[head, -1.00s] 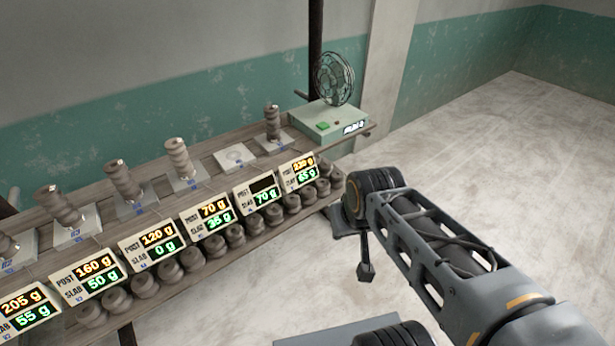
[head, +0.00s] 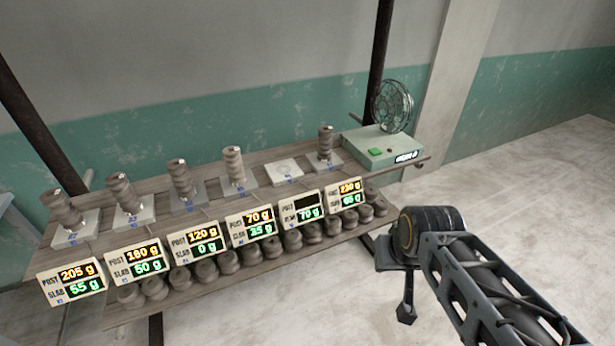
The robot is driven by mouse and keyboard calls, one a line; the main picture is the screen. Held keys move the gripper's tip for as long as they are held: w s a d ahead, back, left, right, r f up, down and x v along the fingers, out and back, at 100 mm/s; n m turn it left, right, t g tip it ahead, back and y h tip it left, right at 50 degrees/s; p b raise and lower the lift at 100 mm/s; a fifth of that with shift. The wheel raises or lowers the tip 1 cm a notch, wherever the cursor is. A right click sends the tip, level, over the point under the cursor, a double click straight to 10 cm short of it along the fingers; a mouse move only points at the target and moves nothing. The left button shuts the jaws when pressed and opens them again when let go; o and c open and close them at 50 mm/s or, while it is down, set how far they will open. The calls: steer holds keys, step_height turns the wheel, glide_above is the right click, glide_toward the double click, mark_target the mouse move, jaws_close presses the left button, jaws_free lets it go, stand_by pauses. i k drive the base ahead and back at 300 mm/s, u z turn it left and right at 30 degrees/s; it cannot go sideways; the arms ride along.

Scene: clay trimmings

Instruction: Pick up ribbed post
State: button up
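Several ribbed clay posts stand along a wooden shelf, each on a pale slab: a leaning one at far left (head: 64,211), then a post (head: 123,193), another (head: 180,180), a lighter one (head: 233,166) and a dark one at far right (head: 326,143). One slab (head: 284,171) carries no post, and its POST display is blank. Which post is meant cannot be told. My arm reaches in from the lower right, right of the shelf and apart from the posts. A small dark end piece hangs below its joint; my gripper's fingers cannot be made out there.
Displays stand along the shelf front, including one reading 205 g and 55 g (head: 72,280). Several round clay lumps (head: 205,270) line the lower board. A green-buttoned box (head: 388,147) with a fan (head: 392,105) stands at the right end. Open floor (head: 530,200) lies right.

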mark_target(232, 155)
steer(key=u, duration=0.05)
steer(key=i, duration=0.95)
steer(key=u, duration=2.7)
